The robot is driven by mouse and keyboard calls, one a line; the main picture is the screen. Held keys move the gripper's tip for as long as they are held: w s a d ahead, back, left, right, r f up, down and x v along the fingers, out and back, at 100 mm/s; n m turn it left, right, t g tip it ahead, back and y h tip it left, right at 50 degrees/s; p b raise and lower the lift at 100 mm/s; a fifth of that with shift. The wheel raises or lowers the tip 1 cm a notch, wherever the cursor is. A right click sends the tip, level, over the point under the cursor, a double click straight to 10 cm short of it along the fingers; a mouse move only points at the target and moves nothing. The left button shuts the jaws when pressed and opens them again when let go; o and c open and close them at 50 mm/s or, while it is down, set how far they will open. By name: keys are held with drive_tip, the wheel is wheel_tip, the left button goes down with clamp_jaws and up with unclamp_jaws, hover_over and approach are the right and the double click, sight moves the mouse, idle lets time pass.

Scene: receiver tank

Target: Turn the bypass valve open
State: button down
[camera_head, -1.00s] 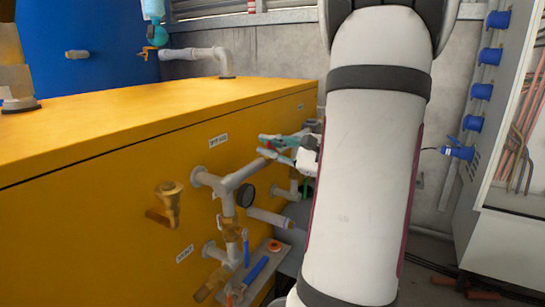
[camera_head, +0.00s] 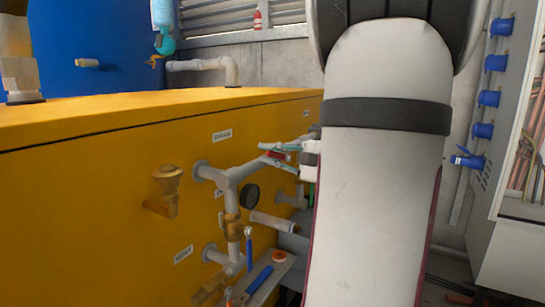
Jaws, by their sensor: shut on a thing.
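My gripper (camera_head: 268,153) is at the right end of the yellow tank's front, by the upper end of the grey branching pipe (camera_head: 240,173). Its pale teal fingers are shut on a small dark red piece (camera_head: 279,155), which looks like the bypass valve's handle. The fingers hide part of it, and the valve body behind them cannot be made out. My white arm covers the area to the right of the gripper.
The yellow tank (camera_head: 90,190) fills the left. Beside the pipework are a brass valve (camera_head: 168,187), a black round gauge (camera_head: 250,197) and a blue-handled valve (camera_head: 249,250). A blue lever (camera_head: 260,279) and an orange-red knob (camera_head: 278,257) sit lower. A grey cabinet stands at the right.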

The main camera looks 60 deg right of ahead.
drive_tip(key=c, duration=1.6)
unclamp_jaws()
drive_tip(key=shift+s, duration=0.15)
drive_tip(key=s, duration=0.8)
drive_tip(key=s+d, duration=0.1)
drive_tip(key=s, duration=0.2)
drive_tip(key=shift+s, duration=0.4)
